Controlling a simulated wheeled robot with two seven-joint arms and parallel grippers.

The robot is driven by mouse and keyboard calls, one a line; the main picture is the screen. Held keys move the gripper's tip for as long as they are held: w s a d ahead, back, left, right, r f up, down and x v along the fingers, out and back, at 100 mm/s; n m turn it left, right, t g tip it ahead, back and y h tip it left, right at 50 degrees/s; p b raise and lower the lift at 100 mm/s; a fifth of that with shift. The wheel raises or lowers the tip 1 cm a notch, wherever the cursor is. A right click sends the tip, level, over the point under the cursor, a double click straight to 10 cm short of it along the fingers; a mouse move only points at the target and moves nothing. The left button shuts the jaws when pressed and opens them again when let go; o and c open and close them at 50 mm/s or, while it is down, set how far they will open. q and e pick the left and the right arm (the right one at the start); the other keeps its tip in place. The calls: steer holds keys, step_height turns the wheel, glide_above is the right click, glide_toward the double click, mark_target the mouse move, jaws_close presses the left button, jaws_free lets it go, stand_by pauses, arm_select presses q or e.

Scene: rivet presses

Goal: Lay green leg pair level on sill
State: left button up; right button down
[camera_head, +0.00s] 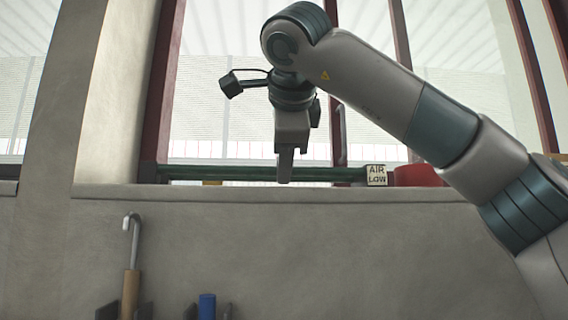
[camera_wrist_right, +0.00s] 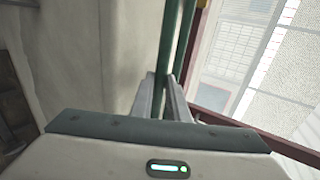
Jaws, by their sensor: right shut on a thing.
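The green leg pair (camera_head: 220,172) is a set of long, thin green bars running sideways along the window, about level in the head view. The sill (camera_head: 420,192) is the pale ledge on top of the grey wall, just below the bars. I cannot tell whether the bars touch it. My right gripper (camera_head: 285,180) points down at the bars and is shut on them near their middle. In the right wrist view the green bars (camera_wrist_right: 185,42) run up from between the two fingers (camera_wrist_right: 162,98). My left gripper is not in view.
A white block marked AIR LOW (camera_head: 377,176) and a red object (camera_head: 417,176) stand on the sill to the right. Dark red window posts (camera_head: 160,100) rise behind. Below, a hooked tool with a tan handle (camera_head: 130,290) and a blue-topped item (camera_head: 207,306) stand against the wall.

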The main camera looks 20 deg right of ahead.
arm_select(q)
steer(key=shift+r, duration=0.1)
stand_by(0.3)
arm_select(e)
steer(key=c, duration=1.6)
jaws_free()
steer(key=shift+c, duration=0.2)
steer(key=shift+f, duration=0.1)
steer(key=shift+s, duration=0.15)
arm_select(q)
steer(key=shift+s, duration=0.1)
arm_select(e)
steer(key=v, duration=1.7)
steer(key=shift+r, duration=0.25)
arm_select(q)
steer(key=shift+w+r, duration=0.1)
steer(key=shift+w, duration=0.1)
arm_select(e)
steer(key=shift+a, duration=0.1)
